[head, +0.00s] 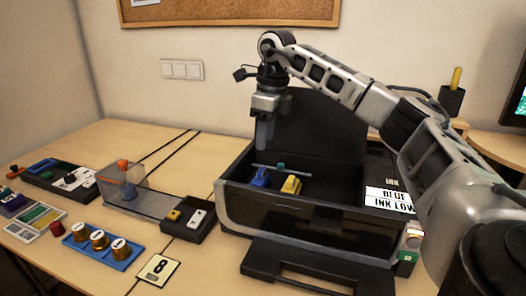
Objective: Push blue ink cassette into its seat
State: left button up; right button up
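The blue ink cassette (260,178) is inside the open black printer (290,218), at the left of its bay. It sits left of a yellow cassette (291,186). I cannot tell from here how deep the blue one sits. My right gripper (264,146) points down above the blue cassette, clear of it, in front of the raised lid (325,125). Its fingers overlap in this view, so I cannot tell whether they are open or shut. I see nothing held in them. My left gripper is not in view.
A thin rail with a green piece (281,167) crosses the bay behind the cassettes. The printer's label (390,200) reads BLUE INK LOW. A black tray (297,269) sticks out in front. A clear box (131,186) and a blue rack (103,246) stand left.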

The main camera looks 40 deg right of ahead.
jog(key=r, duration=0.3)
jog(key=shift+s+d+r, duration=0.1)
jog(key=shift+s+r, duration=0.1)
jog(key=shift+r, duration=0.05)
dwell(0.4)
